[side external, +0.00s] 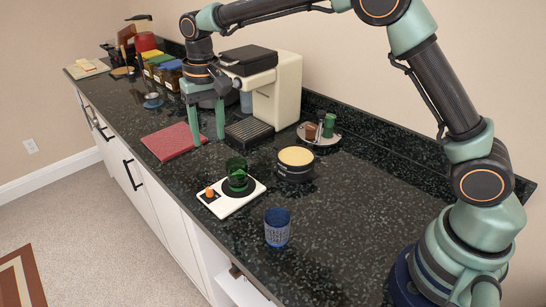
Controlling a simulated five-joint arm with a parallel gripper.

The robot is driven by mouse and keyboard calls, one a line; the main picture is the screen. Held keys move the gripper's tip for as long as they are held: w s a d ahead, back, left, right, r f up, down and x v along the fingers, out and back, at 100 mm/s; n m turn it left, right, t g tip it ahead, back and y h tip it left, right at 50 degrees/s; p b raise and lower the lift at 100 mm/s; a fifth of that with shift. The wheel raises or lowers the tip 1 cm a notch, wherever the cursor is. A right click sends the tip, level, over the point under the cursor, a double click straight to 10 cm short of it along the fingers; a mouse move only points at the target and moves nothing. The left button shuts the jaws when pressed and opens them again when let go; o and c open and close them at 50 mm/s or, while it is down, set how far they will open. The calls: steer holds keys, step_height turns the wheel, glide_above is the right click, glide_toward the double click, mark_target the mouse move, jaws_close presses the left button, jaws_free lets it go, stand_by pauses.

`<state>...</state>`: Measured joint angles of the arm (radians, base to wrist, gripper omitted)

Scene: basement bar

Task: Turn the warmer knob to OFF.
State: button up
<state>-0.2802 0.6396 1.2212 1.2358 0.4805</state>
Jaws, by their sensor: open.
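The warmer (225,207) is a small white slab with a dark round plate, lying near the front edge of the counter. Its orange knob (209,191) is at the left end of the slab; its setting is too small to read. A green glass (236,171) stands on the dark plate. My gripper (208,142) is open and empty, with its two green fingers pointing down. It is left of and farther back than the warmer, near the red cloth and the coffee machine, apart from the knob.
A red cloth (171,141) lies left of the warmer. A cream coffee machine (277,88) stands behind. A black tin with a yellow top (296,165) and a blue cup (277,227) are close to the warmer. The right part of the dark counter (345,215) is clear.

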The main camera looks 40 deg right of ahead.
mark_target(209, 189)
steer(key=shift+g, duration=0.3)
steer(key=f, duration=0.5)
steer(key=a+f, duration=0.1)
steer(key=f, duration=0.4)
steer(key=w+f, duration=0.1)
steer(key=f, duration=0.4)
steer(key=shift+a, duration=0.4)
jaws_close()
